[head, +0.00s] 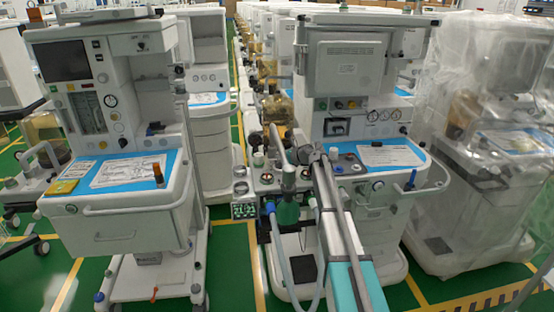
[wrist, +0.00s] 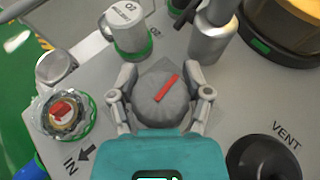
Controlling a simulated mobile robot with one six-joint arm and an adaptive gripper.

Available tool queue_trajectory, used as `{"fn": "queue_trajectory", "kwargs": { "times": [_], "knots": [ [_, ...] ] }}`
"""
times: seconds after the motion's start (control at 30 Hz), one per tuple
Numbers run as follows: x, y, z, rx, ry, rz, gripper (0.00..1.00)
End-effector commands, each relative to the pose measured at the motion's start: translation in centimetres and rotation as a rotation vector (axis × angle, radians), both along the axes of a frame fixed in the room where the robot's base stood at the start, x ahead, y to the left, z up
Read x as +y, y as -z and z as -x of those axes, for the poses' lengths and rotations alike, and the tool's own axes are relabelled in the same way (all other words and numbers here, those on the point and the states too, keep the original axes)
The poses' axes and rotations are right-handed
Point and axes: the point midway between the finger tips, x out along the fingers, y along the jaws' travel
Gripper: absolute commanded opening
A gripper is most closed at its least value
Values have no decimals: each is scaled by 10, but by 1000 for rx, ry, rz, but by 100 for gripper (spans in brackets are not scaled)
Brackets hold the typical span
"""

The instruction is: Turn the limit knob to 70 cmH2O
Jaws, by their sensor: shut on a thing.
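The limit knob (wrist: 160,98) is a round grey knob with a red pointer mark on its top. In the wrist view it sits in the middle, and the red mark points to the upper right. My gripper (wrist: 162,97) is shut on this knob, with one finger on its left side and one on its right. The scale around the knob is hidden, so I cannot read the pressure setting. In the head view my arm reaches to the cart on the right, and the knob and fingertips are too small to make out.
Around the knob are a white cylinder marked O2 (wrist: 127,27), a metal cylinder (wrist: 211,38), a clear-domed port (wrist: 62,115) near the IN label, and a dark round part (wrist: 263,158) near the VENT label. A plastic-wrapped cart (head: 480,150) stands close on the right.

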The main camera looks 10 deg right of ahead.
Motion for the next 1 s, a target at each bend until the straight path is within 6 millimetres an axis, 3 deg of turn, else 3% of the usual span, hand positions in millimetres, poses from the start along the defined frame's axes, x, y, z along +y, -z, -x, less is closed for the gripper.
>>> {"fn": "queue_trajectory", "kwargs": {
  "times": [0.6,1.0],
  "knots": [
    [-5,0,-2,-2,378,0,15],
    [-6,0,-4,0,444,0,15]
  ]
}}
